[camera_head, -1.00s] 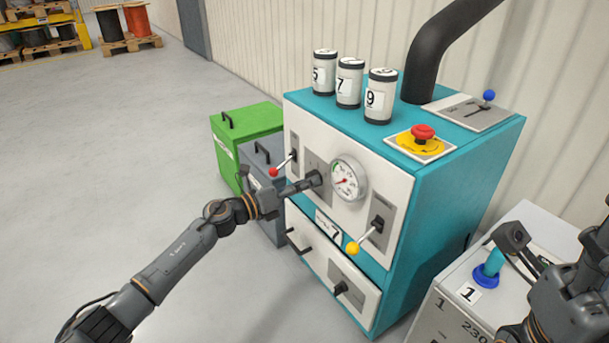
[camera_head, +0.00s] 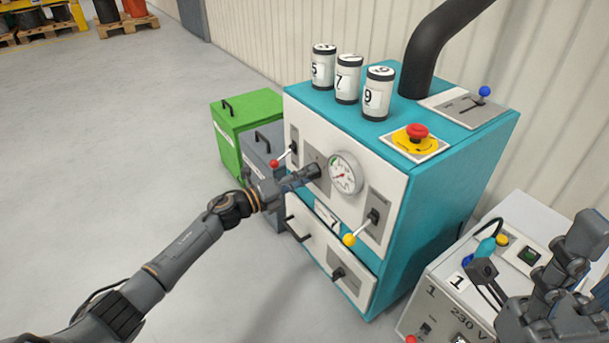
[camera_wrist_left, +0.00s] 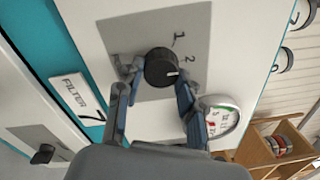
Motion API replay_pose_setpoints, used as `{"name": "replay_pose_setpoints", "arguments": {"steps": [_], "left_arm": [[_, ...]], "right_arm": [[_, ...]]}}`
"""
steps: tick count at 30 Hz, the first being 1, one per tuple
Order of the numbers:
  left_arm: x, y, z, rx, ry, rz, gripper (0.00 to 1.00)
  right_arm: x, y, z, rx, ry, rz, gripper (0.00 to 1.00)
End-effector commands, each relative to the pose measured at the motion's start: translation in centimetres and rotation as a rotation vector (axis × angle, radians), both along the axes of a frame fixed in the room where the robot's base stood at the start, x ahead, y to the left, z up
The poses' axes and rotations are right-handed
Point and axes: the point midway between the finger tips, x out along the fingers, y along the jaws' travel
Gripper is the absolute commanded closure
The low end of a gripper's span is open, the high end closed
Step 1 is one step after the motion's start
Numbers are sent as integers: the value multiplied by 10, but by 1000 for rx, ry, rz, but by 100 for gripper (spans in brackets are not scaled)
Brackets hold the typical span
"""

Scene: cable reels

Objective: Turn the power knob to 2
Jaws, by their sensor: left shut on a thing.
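The black power knob (camera_wrist_left: 160,68) is on a grey plate on the front of the teal machine. The left wrist view shows printed marks 1 (camera_wrist_left: 178,37) and 2 (camera_wrist_left: 187,60) beside it. The knob's white mark points to the right, a little below the 2. My left gripper (camera_wrist_left: 156,82) has one finger on each side of the knob and is shut on it. In the head view my left gripper (camera_head: 312,173) reaches the panel just left of the gauge and mostly hides the knob.
A round gauge (camera_head: 345,174) is right beside the knob. A red-tipped lever (camera_head: 275,163) and a yellow-tipped lever (camera_head: 350,239) stick out from the panel. A grey 230 V box (camera_head: 440,300) stands at the lower right. The floor at left is clear.

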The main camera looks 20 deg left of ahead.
Motion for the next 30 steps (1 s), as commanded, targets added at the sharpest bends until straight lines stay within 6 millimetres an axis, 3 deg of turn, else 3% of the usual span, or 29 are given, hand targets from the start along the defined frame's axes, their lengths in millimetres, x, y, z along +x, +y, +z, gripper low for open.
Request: {"name": "replay_pose_setpoints", "arguments": {"steps": [7, 8, 11, 23, 30], "left_arm": [[0, 1, 0, 0, 0, 4, 94], [1, 1, 0, 0, 0, 4, 59], [0, 1, 0, 1, 0, 3, 40], [-5, 5, -1, 2, 0, 2, 40], [-39, 32, -4, 3, 4, 1, 40]], "right_arm": [[0, 0, 0, 0, 0, 0, 52], [0, 0, 0, 0, 0, 0, 52], [0, 0, 0, 0, 0, 0, 52], [0, 0, 0, -2, 2, -1, 52], [0, 0, 0, -1, 1, 0, 52]]}}
